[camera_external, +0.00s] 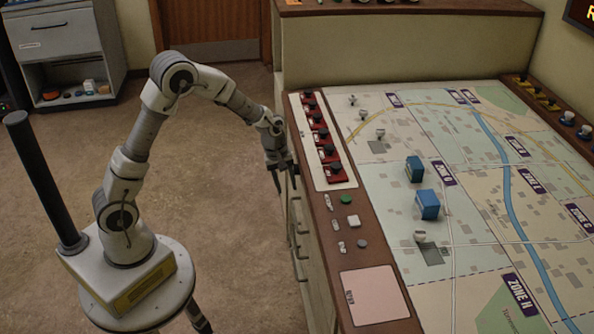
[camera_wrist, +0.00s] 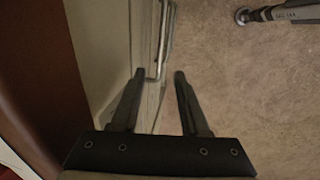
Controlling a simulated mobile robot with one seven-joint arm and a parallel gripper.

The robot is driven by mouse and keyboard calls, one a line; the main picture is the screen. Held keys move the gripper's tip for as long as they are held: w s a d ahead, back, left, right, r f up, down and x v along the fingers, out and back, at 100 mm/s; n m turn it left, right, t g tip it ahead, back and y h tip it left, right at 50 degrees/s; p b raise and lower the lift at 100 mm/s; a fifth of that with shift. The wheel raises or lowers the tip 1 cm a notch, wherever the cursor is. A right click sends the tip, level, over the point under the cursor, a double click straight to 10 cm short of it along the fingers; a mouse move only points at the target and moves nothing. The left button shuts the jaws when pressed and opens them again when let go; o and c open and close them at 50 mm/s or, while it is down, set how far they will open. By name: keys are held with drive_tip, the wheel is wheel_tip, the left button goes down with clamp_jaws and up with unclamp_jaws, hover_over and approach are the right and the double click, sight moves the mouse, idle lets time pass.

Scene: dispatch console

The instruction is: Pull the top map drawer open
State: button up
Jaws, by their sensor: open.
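My gripper (camera_external: 284,178) points down beside the console's left face, at the height of its upper edge. In the wrist view my gripper (camera_wrist: 160,75) is open and empty. A thin metal bar handle (camera_wrist: 163,40) stands out from the pale drawer front (camera_wrist: 108,45). The handle's near end lies close to the left fingertip, just beyond the gap between the fingers; contact cannot be told. In the external view the drawer fronts (camera_external: 308,255) are seen at a steep angle, with bar handles (camera_external: 301,218) below my gripper. The drawers look shut. Which handle the wrist view shows is unclear.
The map table (camera_external: 390,180) carries blue blocks (camera_external: 428,205) and small white pieces. Red switches (camera_external: 321,133) line its brown left edge (camera_external: 345,245). A grey cabinet (camera_external: 62,35) stands at the back left.

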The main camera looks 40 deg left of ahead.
sight(293, 210)
drive_tip(key=f+b, duration=0.1)
drive_tip(key=f, duration=0.2)
drive_tip(key=w+d+f, duration=0.1)
drive_tip(key=f, duration=0.2)
drive_tip(key=f+b, duration=0.1)
drive_tip(key=f, duration=0.2)
drive_tip(key=shift+w+d+f+b, duration=0.15)
drive_tip(key=shift+b, duration=0.15)
clamp_jaws()
idle(0.9)
